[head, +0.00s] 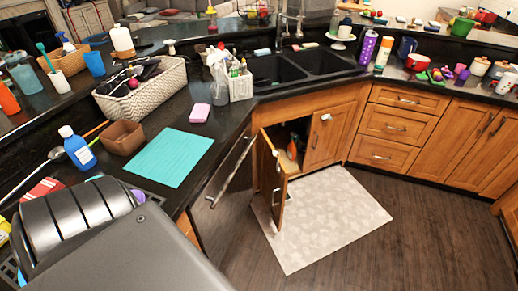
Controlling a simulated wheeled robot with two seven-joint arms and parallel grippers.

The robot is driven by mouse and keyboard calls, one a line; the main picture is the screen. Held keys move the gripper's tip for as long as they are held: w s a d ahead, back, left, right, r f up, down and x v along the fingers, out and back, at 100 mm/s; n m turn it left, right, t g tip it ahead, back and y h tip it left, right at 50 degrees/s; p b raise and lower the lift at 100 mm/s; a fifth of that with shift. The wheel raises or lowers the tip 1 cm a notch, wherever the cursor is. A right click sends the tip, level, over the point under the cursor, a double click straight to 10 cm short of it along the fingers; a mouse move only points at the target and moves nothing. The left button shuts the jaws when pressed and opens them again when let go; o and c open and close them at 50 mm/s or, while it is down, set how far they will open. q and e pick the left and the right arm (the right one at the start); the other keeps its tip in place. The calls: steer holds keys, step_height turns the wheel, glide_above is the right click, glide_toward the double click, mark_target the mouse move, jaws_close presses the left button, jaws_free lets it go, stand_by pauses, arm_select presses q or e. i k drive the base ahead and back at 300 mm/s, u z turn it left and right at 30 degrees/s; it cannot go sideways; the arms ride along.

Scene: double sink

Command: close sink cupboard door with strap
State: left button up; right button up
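The sink cupboard stands under the double sink, in the middle of the head view. Its left door (268,172) is swung open toward the room and seen at a steep angle. Its right door (324,138) looks shut. A small white piece (326,117) sits near the top of the right door, and small white bits (276,153) show on the left door's edge; I cannot tell which of these is the strap. Neither of my grippers is in view.
A pale patterned mat (325,215) lies on the floor before the cupboard, with clear wooden floor (400,240) to the right. A counter with a teal mat (168,157), a blue bottle (77,148) and a white basket (145,95) runs along the left. A dishwasher handle (230,172) juts out beside the open door.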

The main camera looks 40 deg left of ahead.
mark_target(273, 185)
steer(key=u, duration=0.7)
steer(key=k, duration=0.55)
steer(key=z, duration=0.45)
steer(key=i, duration=0.95)
steer(key=u, duration=1.25)
steer(key=i, duration=0.3)
steer(key=u, duration=0.25)
